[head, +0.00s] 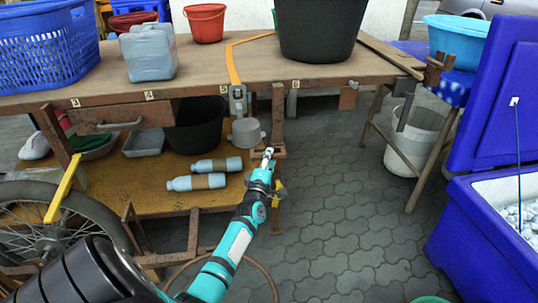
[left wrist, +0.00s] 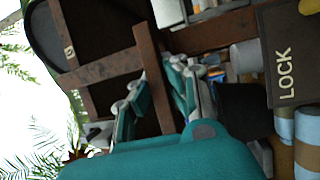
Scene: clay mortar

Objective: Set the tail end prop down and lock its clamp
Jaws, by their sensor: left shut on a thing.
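The tail end prop appears to be the rusty brown bar (head: 278,112) below the near edge of the cart's table. My left gripper (head: 267,156) reaches its lower part. In the left wrist view, the teal fingers of my left gripper (left wrist: 158,100) are on either side of a brown bar (left wrist: 151,75) and are closed on it. The fingers hide part of the bar. My right gripper is not in view.
The wooden cart table (head: 200,68) carries a blue basket (head: 45,50), a jerrycan (head: 148,52) and a black tub (head: 316,30). Two bottles (head: 203,173) lie on the lower shelf. A blue cool box (head: 480,235) stands at right. Paving (head: 335,225) between is clear.

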